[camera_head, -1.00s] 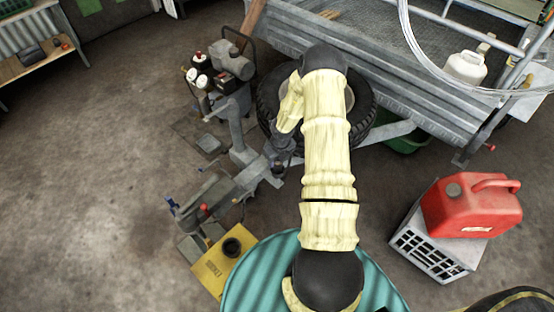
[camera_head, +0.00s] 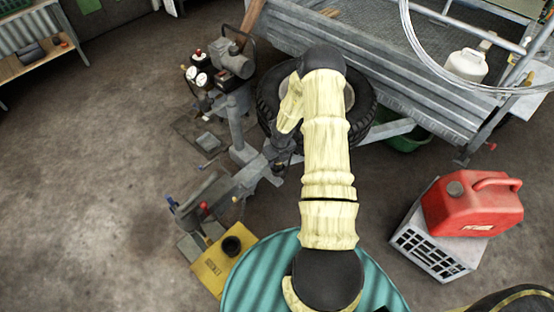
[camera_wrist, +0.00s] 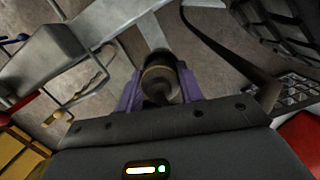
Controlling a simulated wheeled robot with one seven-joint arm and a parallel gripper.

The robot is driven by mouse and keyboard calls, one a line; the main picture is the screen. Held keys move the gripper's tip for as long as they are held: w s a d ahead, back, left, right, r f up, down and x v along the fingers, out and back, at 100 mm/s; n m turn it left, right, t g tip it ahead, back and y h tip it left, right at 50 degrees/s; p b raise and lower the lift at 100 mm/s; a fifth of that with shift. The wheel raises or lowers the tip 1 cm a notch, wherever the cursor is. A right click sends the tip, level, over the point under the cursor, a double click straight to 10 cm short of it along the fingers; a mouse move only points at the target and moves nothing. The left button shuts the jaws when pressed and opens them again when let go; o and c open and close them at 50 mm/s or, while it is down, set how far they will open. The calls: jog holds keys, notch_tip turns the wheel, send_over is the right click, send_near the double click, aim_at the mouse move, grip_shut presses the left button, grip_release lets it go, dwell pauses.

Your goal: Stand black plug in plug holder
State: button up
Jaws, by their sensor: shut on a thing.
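My gripper (camera_wrist: 160,88) is shut on the black plug (camera_wrist: 158,78), a dark round piece with a brownish ring, held between the two purple fingers in the wrist view. In the head view my forearm and wrist hang over the trailer drawbar, and the plug cannot be made out there. A yellow box (camera_head: 212,268) with a dark round cup (camera_head: 232,246) on top stands at the lower left of my arm; it may be the plug holder. The gripper is apart from it, farther up the picture. A yellow edge (camera_wrist: 18,150) also shows at left in the wrist view.
A grey trailer (camera_head: 400,85) with a tyre (camera_head: 362,115) stands behind my arm, its drawbar (camera_head: 235,182) reaching left. A teal ribbed round top (camera_head: 255,275) lies below. A red fuel can (camera_head: 470,205) sits on a grey crate (camera_head: 432,250) at right. The floor at left is clear.

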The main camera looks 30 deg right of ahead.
jog(key=shift+f+b, duration=0.3)
jog(key=shift+f, duration=0.2)
dwell(0.3)
jog(key=o, duration=1.6)
jog(key=shift+c, duration=0.2)
jog(key=shift+r+p, duration=4.4)
jog(key=shift+r, duration=0.1)
